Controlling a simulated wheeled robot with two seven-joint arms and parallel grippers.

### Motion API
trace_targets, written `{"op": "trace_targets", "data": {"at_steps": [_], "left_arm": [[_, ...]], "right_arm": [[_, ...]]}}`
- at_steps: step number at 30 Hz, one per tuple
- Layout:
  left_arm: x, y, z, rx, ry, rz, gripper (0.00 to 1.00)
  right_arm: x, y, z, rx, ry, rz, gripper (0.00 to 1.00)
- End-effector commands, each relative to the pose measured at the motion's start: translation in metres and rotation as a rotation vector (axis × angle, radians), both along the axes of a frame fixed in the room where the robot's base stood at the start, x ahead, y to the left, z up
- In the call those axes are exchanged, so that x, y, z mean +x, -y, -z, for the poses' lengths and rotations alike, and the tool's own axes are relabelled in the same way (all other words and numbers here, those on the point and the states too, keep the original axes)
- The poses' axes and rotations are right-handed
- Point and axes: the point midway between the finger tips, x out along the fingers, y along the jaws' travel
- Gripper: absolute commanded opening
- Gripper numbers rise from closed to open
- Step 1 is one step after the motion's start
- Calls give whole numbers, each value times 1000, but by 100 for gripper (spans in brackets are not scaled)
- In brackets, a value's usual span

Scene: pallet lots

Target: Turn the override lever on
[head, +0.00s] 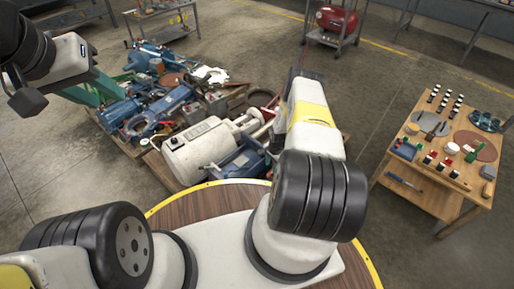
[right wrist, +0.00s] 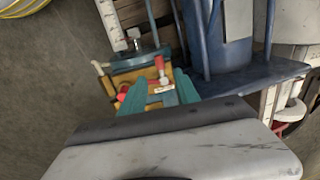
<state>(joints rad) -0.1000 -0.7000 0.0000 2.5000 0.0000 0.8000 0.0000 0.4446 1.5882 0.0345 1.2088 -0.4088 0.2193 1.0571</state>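In the right wrist view, a small red-topped lever (right wrist: 160,68) stands on a yellow-brown and teal unit (right wrist: 135,66). I cannot tell for certain that it is the override lever, nor its setting. A white tag lies at its foot and a red knob (right wrist: 122,92) sits to its left. A pale grey block with a dark band fills the bottom of that view. In the head view, my right gripper (head: 306,76) is beyond the pallets' right side, its fingers unclear.
Pallets carry blue pumps (head: 165,102), a cream motor (head: 200,150) and grey parts close in front of me. A wooden table (head: 432,190) with small parts stands at right. A red tank (head: 336,18) sits on a cart behind. Concrete floor is clear between.

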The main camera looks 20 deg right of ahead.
Motion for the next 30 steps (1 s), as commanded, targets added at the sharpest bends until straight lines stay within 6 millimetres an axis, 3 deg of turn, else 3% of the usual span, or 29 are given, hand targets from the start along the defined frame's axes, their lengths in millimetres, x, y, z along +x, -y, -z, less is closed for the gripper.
{"op": "trace_targets", "data": {"at_steps": [15,28,30], "left_arm": [[0,0,0,0,0,0,36],[0,0,0,0,0,0,36],[0,0,0,0,0,0,36]], "right_arm": [[7,-4,66,1,0,1,38],[8,-4,74,0,0,0,38],[8,-4,74,0,0,0,28]]}}
